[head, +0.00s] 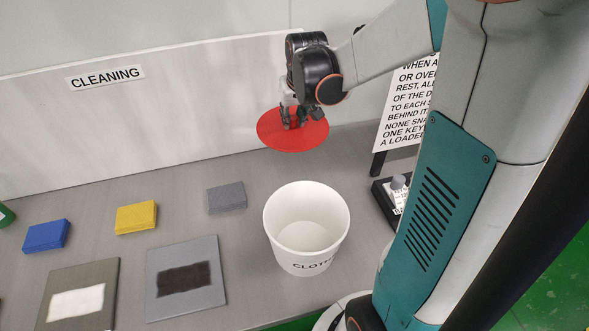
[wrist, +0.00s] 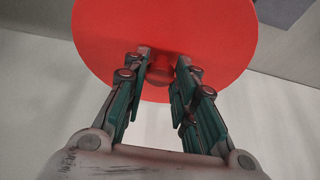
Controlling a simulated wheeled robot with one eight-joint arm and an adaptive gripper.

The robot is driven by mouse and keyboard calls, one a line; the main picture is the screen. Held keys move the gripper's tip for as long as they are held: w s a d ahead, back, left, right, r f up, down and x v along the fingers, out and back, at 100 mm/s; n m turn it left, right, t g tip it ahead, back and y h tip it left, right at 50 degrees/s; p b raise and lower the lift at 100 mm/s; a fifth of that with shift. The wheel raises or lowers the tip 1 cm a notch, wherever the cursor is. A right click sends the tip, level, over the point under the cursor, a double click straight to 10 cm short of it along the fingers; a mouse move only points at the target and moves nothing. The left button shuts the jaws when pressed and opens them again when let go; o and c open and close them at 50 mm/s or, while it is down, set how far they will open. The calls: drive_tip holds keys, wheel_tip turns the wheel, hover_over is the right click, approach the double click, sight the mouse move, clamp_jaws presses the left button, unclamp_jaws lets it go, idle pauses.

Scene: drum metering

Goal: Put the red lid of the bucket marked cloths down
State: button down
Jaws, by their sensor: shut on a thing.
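The red lid (head: 293,137) is a flat round disc held in the air above and behind the bucket in the head view. It also fills the upper part of the wrist view (wrist: 165,35). My gripper (head: 293,117) is shut on the lid's small red knob (wrist: 160,74), which sits between the two fingers in the wrist view. The white bucket (head: 307,228) stands upright and open on the bench, with part of the word CLOTHS on its front. Its inside looks empty. The lid is apart from the bucket.
On the grey bench (head: 255,265) are a blue block (head: 47,235), a yellow block (head: 136,217), a grey block (head: 227,198) and two panels (head: 80,295) (head: 187,279). A black box with a knob (head: 398,190) is right of the bucket. A white back panel (head: 150,120) stands behind.

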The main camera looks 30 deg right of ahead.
wheel_tip(320, 180, down, 20)
drive_tip(key=b, duration=0.5)
drive_tip(key=shift+w+r+b, duration=0.1)
drive_tip(key=shift+r+b, duration=0.15)
drive_tip(key=shift+b, duration=0.1)
drive_tip(key=shift+f+b, duration=0.4)
drive_tip(key=shift+b, duration=0.1)
drive_tip(key=c, duration=1.3)
unclamp_jaws()
drive_tip(key=shift+r, duration=0.15)
drive_tip(key=shift+a+r+p, duration=0.1)
drive_tip(key=shift+r+p, duration=0.55)
drive_tip(key=shift+p, duration=0.1)
drive_tip(key=p+v, duration=0.1)
drive_tip(key=v, duration=0.2)
drive_tip(key=p+v, duration=0.1)
drive_tip(key=v, duration=0.3)
drive_tip(key=p+v, duration=0.1)
drive_tip(key=v, duration=0.3)
drive_tip(key=shift+s+r, duration=0.1)
drive_tip(key=shift+s, duration=0.25)
